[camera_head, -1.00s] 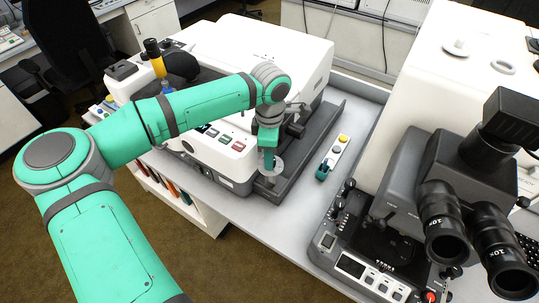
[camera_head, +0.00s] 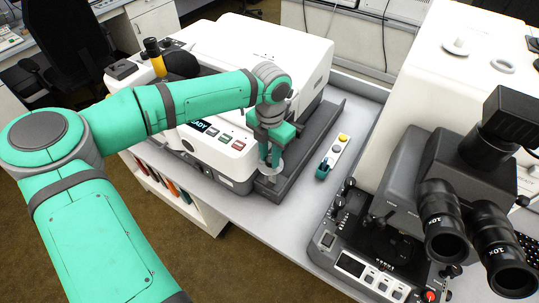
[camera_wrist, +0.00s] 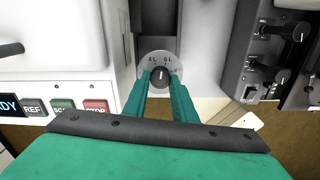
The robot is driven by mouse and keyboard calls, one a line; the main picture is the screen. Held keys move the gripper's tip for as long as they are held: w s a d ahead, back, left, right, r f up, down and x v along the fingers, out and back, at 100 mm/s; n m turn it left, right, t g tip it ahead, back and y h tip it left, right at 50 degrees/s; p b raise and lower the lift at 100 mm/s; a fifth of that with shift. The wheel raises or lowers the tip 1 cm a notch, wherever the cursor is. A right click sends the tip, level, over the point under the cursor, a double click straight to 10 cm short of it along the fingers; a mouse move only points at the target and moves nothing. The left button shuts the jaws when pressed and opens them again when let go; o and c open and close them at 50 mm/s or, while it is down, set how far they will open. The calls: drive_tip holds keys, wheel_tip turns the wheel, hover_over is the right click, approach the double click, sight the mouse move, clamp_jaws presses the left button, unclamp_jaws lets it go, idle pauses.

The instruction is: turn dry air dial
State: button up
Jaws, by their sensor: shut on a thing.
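The dry air dial (camera_wrist: 163,76) is a dark round knob with a light pointer mark, set on a pale round plate marked "4L" and "6L", in the upper middle of the wrist view. My gripper (camera_wrist: 161,82) has its two green fingers on either side of the knob, shut on it. In the head view my gripper (camera_head: 270,160) reaches down to the pale plate (camera_head: 268,169) at the front right corner of the white instrument (camera_head: 215,150). The knob itself is hidden by the fingers there.
Screen and buttons, including a red STOP button (camera_wrist: 95,106), sit left of the dial. A microscope (camera_head: 400,220) stands to the right on the same bench. A small panel with a yellow button (camera_head: 343,138) lies between them. Bare bench (camera_head: 285,218) lies in front.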

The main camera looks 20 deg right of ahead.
drive_tip(key=n, duration=0.5)
drive_tip(key=shift+d+n, duration=0.25)
drive_tip(key=shift+n, duration=0.15)
drive_tip(key=shift+r+n, duration=0.1)
drive_tip(key=shift+n, duration=0.2)
drive_tip(key=o, duration=1)
drive_tip(key=shift+a, duration=0.1)
drive_tip(key=shift+o, duration=0.2)
wheel_tip(320, 180, up, 11)
